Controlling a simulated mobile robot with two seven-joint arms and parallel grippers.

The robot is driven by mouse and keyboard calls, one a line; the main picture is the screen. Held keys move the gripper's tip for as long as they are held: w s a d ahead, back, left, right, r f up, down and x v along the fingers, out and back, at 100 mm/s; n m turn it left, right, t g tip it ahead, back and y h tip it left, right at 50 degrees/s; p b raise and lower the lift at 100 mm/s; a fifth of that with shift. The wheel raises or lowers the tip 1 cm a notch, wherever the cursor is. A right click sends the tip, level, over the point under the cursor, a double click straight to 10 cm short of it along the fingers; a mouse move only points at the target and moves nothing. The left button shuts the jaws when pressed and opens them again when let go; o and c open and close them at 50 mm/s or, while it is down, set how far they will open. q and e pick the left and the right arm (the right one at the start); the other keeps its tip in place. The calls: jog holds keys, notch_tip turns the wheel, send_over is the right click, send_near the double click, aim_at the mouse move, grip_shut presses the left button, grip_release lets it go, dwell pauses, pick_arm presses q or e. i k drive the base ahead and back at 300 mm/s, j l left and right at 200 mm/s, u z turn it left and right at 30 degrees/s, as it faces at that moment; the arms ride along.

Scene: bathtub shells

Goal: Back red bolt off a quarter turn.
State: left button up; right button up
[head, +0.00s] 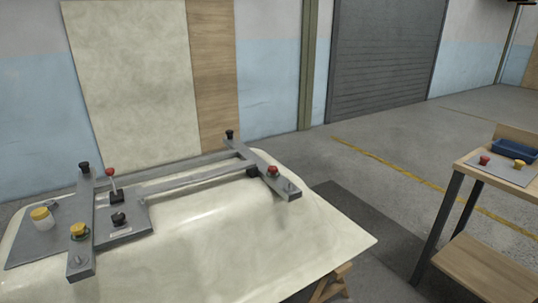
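A pale bathtub shell (230,245) lies upside down with a grey metal frame (190,180) across its top. A red bolt head (272,170) sits on the frame's right bar (263,170), beside a black block. A lever with a red ball top (111,172) stands on the frame's left plate. I cannot tell how far any bolt is turned. Neither of my grippers is in view.
A wooden side table (510,180) at the right holds a blue bin (516,149), a red knob (484,160) and a yellow knob (519,164). A wooden trestle (334,285) stands under the shell. Open floor lies between shell and table.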

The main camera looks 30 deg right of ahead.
aim_at(272, 169)
jog(key=i+l+z, duration=0.15)
jog(key=i+z, duration=0.55)
jog(key=i, duration=0.15)
